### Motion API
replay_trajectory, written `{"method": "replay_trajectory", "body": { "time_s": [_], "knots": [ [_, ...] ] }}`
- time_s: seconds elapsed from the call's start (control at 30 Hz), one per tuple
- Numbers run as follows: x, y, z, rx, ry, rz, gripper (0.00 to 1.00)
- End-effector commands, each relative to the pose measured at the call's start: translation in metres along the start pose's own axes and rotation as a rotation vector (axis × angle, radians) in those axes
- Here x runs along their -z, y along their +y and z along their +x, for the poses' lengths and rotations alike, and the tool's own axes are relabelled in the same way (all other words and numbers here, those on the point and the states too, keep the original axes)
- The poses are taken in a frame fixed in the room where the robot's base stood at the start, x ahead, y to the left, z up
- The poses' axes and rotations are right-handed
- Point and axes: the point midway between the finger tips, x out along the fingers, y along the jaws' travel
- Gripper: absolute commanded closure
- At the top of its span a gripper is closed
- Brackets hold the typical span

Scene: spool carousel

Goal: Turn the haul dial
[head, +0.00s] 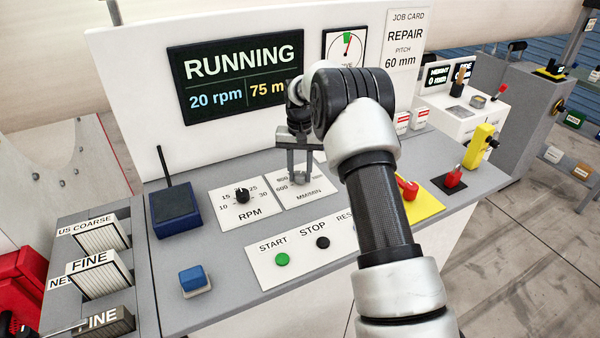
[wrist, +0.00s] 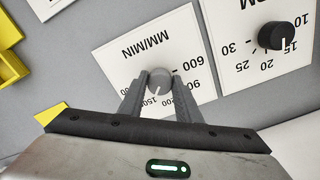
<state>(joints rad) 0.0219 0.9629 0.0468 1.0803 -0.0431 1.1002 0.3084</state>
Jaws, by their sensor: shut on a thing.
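The haul dial is a grey knob (wrist: 159,79) on a white plate marked MM/MIN (wrist: 122,67), seen in the wrist view with the plate upside down. A white pointer line on the knob points toward the numbers near 1500. My gripper (wrist: 160,88) is shut on the knob, one finger on each side. The screen (head: 236,77) reads RUNNING, 20 rpm and 75 m, with the rest of the line hidden by my arm.
The black RPM knob (head: 242,195) is just left of the gripper. The green START button (head: 282,259) and black STOP button (head: 322,242) are in front. A blue box with an antenna (head: 175,207) stands left.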

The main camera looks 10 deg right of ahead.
Motion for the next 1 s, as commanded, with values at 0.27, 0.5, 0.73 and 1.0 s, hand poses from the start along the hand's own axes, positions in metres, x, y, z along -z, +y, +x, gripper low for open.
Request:
{"method": "replay_trajectory", "body": {
  "time_s": [0.27, 0.5, 0.73, 1.0],
  "knots": [
    [0.001, 0.000, -0.002, 0.001, 0.003, 0.001, 0.51],
    [0.001, 0.000, -0.001, 0.001, 0.002, 0.002, 0.51],
    [0.001, 0.000, -0.025, 0.001, 0.005, 0.001, 0.51],
    [0.001, 0.000, -0.090, 0.001, 0.006, 0.001, 0.51]
  ]
}}
